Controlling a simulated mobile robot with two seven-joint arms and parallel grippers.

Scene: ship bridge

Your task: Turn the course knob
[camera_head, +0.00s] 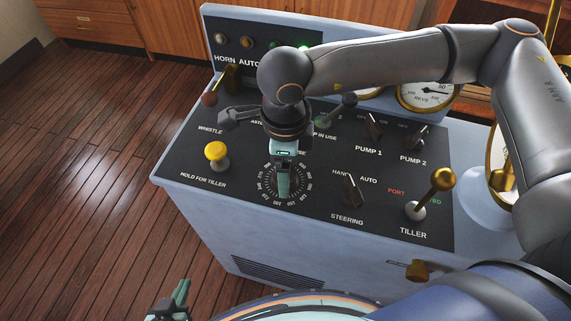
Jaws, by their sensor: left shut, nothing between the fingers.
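The course dial (268,194), a ring of white numbers on the dark panel, lies below my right gripper (283,186). The visible end of its label reads "SE". My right arm comes in from the right and its gripper points down over the dial's centre. Its teal finger covers the knob there, so I cannot tell whether the fingers grip, touch or stay clear of it. My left gripper (181,291) is at the bottom left, low in front of the console and away from the panel. Its teal fingers are shut and empty.
The steering switch (351,190) and a brass-topped tiller lever (430,193) stand right. Pump switches (374,126) are behind. Open wooden floor (90,170) lies left.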

